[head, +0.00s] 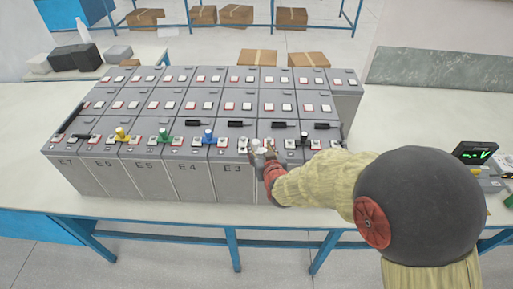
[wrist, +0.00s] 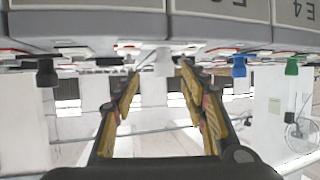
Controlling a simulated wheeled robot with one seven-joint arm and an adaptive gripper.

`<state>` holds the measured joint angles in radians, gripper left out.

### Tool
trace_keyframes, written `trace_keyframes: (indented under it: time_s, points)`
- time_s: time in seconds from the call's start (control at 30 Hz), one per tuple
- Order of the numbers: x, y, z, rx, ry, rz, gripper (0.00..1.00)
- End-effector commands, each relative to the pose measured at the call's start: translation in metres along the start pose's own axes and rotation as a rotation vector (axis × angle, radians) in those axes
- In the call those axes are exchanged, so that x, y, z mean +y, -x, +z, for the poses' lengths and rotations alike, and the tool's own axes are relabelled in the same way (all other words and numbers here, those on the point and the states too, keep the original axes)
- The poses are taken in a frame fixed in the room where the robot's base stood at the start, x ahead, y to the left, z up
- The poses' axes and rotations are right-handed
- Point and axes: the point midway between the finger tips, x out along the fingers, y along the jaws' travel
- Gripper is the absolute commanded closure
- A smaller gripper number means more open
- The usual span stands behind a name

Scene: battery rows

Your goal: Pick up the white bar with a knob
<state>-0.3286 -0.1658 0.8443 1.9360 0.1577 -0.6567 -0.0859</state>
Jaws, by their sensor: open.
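The white bar with a knob sits across terminals on the front battery row, above the block marked E3. Its white knob (head: 258,149) is partly hidden by my gripper in the head view. In the wrist view, which is upside down, the white knob (wrist: 163,64) shows between my fingertips, near their far end. My gripper (head: 262,152) is at the front edge of the battery tops. It also shows in the wrist view (wrist: 158,82), with its fingers open on either side of the knob. I cannot tell whether either finger touches the knob.
Bars with yellow (head: 121,133), green (head: 164,135) and blue (head: 208,135) knobs stand to the left, and a black knob (head: 303,142) to the right. Black links (head: 239,124) lie behind. A meter (head: 475,152) is at the table's right.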

Motion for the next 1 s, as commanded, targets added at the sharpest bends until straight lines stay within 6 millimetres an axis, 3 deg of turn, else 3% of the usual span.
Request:
trace_keyframes:
  time_s: [0.5,0.8,1.0]
  points:
    - [-0.006,-0.051,0.004,-0.002,0.000,0.000,0.57]
    - [-0.006,-0.053,0.003,-0.001,0.000,0.000,0.57]
    - [-0.006,-0.053,0.004,-0.001,0.000,0.000,0.69]
